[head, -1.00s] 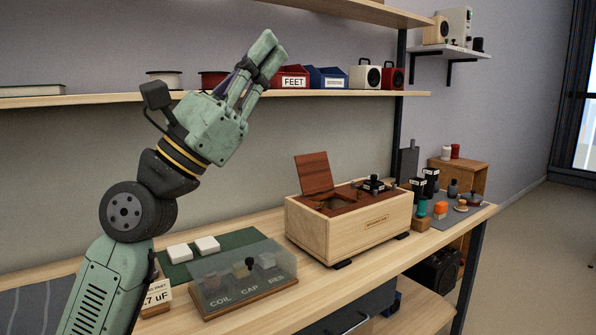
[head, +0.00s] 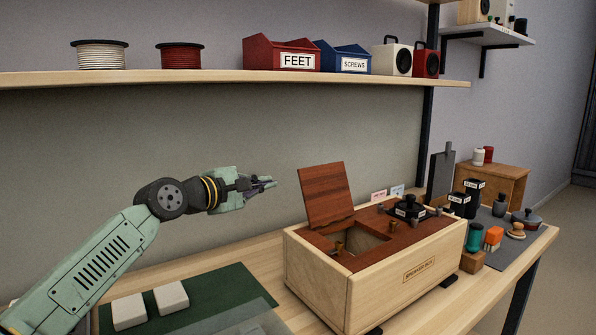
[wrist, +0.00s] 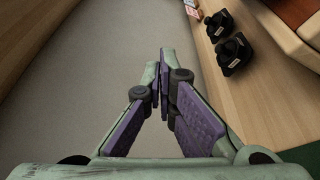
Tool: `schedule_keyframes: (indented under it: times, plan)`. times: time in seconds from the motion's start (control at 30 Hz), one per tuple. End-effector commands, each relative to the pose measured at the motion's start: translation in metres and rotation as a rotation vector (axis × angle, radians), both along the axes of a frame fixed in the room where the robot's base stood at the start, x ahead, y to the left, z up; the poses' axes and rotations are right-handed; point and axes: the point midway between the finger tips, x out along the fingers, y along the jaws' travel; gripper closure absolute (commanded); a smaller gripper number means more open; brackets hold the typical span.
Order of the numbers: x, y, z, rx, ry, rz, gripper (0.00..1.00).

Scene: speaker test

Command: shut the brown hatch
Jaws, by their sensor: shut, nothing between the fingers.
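The brown hatch (head: 326,195) is a reddish-brown wooden lid. It stands raised, leaning slightly back, at the left end of the pale wooden speaker box (head: 320,268). The opening (head: 352,240) beside it is uncovered, with small brass-coloured parts inside. My gripper (head: 270,183) is shut and empty, to the left of the raised hatch and apart from it, pointing right. In the wrist view the closed fingertips (wrist: 164,75) meet, with nothing between them. The hatch is not clearly seen in the wrist view.
A green mat (head: 200,297) with two white blocks lies in front at the left. A shelf (head: 230,79) with spools and bins runs above. Small jars and parts stand on a grey mat (head: 540,229) at the right.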

Motion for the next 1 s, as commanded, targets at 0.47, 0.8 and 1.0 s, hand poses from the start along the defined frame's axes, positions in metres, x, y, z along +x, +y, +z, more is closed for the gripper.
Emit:
schedule_keyframes:
  times: [0.47, 0.8, 1.0]
  plan:
    - [0.057, -0.044, -0.005, 0.001, 0.002, -0.004, 1.0]
    - [0.059, -0.074, 0.001, 0.005, -0.002, -0.001, 1.0]
    - [0.051, -0.08, 0.003, 0.001, -0.001, 0.0, 1.0]
